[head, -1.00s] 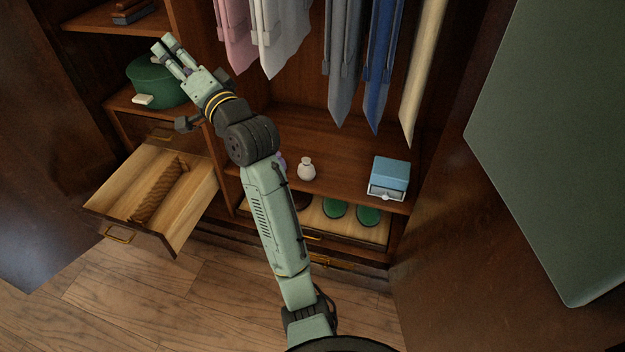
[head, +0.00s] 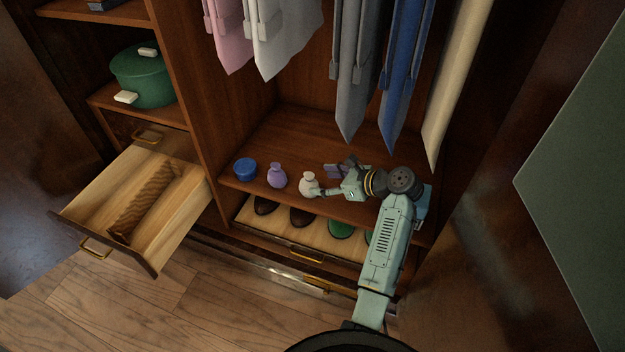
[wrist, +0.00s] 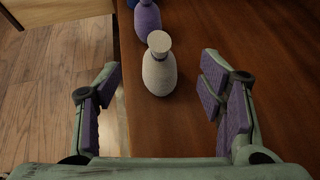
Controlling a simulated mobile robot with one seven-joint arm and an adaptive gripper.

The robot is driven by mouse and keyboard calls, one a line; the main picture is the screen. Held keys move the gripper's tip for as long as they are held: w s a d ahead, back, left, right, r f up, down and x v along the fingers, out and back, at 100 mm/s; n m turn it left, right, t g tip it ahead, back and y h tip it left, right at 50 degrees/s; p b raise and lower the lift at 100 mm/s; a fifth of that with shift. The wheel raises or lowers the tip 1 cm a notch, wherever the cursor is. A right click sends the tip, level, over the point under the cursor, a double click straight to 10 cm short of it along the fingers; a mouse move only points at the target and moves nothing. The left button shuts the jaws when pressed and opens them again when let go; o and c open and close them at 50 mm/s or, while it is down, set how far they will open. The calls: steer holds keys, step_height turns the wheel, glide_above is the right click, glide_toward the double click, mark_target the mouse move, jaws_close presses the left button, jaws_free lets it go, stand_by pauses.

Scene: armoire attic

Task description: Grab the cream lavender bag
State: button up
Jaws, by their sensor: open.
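The cream lavender bag (head: 308,183) stands upright on the wooden shelf, a small pale pouch with a tied neck. In the wrist view the cream bag (wrist: 159,66) stands ahead of my gripper (wrist: 160,95), between the lines of its two open fingers. My gripper (head: 325,180) comes at it from the right in the head view, with its fingers close to the bag. The jaws are open and nothing is held.
A drawer with shoes (head: 264,206) is open below the shelf. Another open drawer (head: 90,195) is at left. Clothes (head: 360,70) hang above. A blue box (head: 423,205) is mostly behind my arm.

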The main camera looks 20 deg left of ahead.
mark_target(314, 182)
steer(key=x, duration=0.6)
steer(key=shift+a+f, duration=0.1)
steer(key=shift+f, duration=0.3)
steer(key=shift+c, duration=0.6)
steer(key=c, duration=1.1)
